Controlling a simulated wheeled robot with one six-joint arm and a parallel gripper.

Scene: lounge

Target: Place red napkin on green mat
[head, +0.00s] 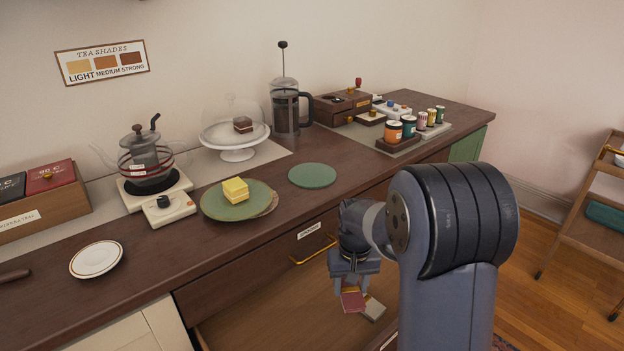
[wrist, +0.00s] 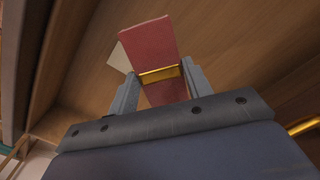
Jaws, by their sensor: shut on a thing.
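The red napkin (head: 352,300) is folded and has a gold band, clear in the wrist view (wrist: 152,45). My gripper (head: 354,279) is shut on it, with one finger on each side near the band, as the wrist view shows (wrist: 160,74). The napkin is over or inside the open drawer (head: 270,318); I cannot tell whether it still touches the drawer floor. The round green mat (head: 312,175) lies flat and bare on the dark counter, above and left of my gripper in the head view.
A beige napkin (head: 374,309) lies beside the red one in the drawer. A green plate (head: 214,205) with yellow cake (head: 235,190) stands left of the mat. A glass-domed cake stand (head: 237,153) and a French press (head: 285,110) stand behind it. The drawer has a brass handle (head: 297,261).

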